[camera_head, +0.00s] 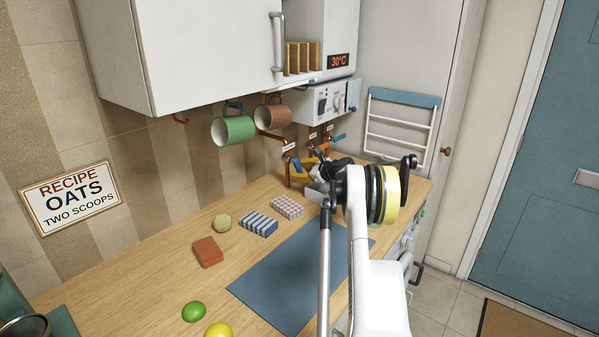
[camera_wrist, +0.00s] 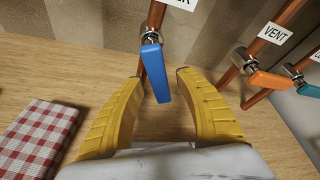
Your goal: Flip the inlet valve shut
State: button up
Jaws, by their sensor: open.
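A blue lever valve (camera_wrist: 155,72) sits on a copper pipe in the wrist view. Its handle hangs downward, roughly along the pipe and slightly angled from it. The white label (camera_wrist: 181,3) above it is mostly cut off, so I cannot read whether it says inlet. My gripper (camera_wrist: 161,80) has its yellow fingers apart, one on each side of the blue handle. I see no clear contact with either finger. In the head view the blue handle (camera_head: 296,164) shows near the wall, beside my gripper (camera_head: 304,174), which is partly hidden by my arm.
An orange lever (camera_wrist: 268,79) on the pipe labelled VENT and a teal lever (camera_wrist: 308,90) stand to the right, their handles pointing sideways. A red checked block (camera_wrist: 38,135) lies at left on the counter. Mugs (camera_head: 232,128) hang above the counter, left of the pipes.

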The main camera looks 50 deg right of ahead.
jog(key=shift+c, duration=0.2)
grip_shut()
jog(key=shift+d+r+n+h, duration=0.3)
jog(key=shift+d+n+h, duration=0.15)
jog(key=shift+n+h, duration=0.4)
jog(key=n, duration=0.1)
jog(key=d+r+n+t+h, duration=0.1)
jog(key=n, duration=0.2)
jog(key=r+n+t+h, duration=0.1)
jog(key=shift+d+r+n+b, duration=0.2)
jog(key=shift+d+n+b, duration=0.05)
jog(key=shift+n+b, duration=0.1)
jog(key=shift+r+n+t+h, duration=0.25)
jog(key=shift+r+n+t, duration=0.35)
jog(key=shift+n, duration=0.6)
jog(key=shift+w+d, duration=0.1)
